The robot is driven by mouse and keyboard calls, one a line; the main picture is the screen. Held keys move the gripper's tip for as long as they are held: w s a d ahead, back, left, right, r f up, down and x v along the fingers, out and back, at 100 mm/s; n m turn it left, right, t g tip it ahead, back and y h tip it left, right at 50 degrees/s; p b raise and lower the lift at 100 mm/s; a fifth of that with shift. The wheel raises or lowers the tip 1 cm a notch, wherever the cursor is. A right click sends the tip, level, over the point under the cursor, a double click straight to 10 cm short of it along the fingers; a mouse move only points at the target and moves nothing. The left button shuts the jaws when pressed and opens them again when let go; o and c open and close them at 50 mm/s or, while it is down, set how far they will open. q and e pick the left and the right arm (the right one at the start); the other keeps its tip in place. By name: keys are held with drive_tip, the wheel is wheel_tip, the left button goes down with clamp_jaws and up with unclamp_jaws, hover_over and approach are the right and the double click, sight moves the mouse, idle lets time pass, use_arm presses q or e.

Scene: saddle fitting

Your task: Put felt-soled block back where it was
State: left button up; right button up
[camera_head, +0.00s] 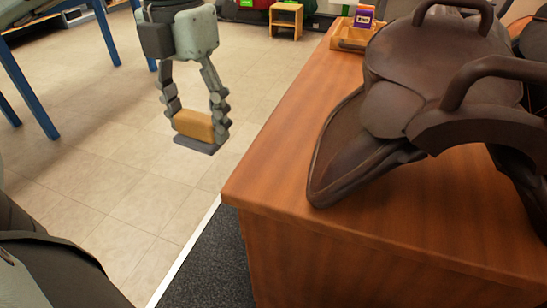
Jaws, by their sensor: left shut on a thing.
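The felt-soled block (194,124) is tan on top with a grey sole (197,145) underneath. My left gripper (196,118) is shut on the block, with a finger on each side of it. It holds the block in the air over the tiled floor, left of the wooden counter (262,185). The gripper points down and the block looks about level. My right gripper is not in view.
A dark brown saddle (410,95) covers much of the counter top, its flap near the front-left edge. A wooden tray (350,36) and a purple-and-yellow box (364,17) stand at the back. A small wooden stool (286,14) stands beyond. Blue table legs (105,30) are at left.

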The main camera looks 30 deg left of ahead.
use_arm(q)
drive_tip(key=shift+n, duration=0.4)
drive_tip(key=w+d+f, duration=0.1)
drive_tip(key=w+f, duration=0.1)
drive_tip(key=w, duration=0.1)
drive_tip(key=w+d+f, duration=0.1)
drive_tip(key=w+f, duration=0.1)
drive_tip(key=w, duration=0.1)
drive_tip(key=w+d+f+p, duration=0.1)
drive_tip(key=w+d+f, duration=0.1)
drive_tip(key=w, duration=0.1)
drive_tip(key=shift+w+f, duration=0.2)
drive_tip(key=shift+w, duration=0.15)
drive_tip(key=shift+w+d+f, duration=0.15)
drive_tip(key=shift+w+f, duration=0.1)
drive_tip(key=shift+w, duration=0.05)
wheel_tip(320, 180, down, 4)
drive_tip(key=shift+w+r, duration=0.1)
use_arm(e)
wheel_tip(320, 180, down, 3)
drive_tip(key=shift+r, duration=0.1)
use_arm(q)
drive_tip(key=shift+f, duration=0.2)
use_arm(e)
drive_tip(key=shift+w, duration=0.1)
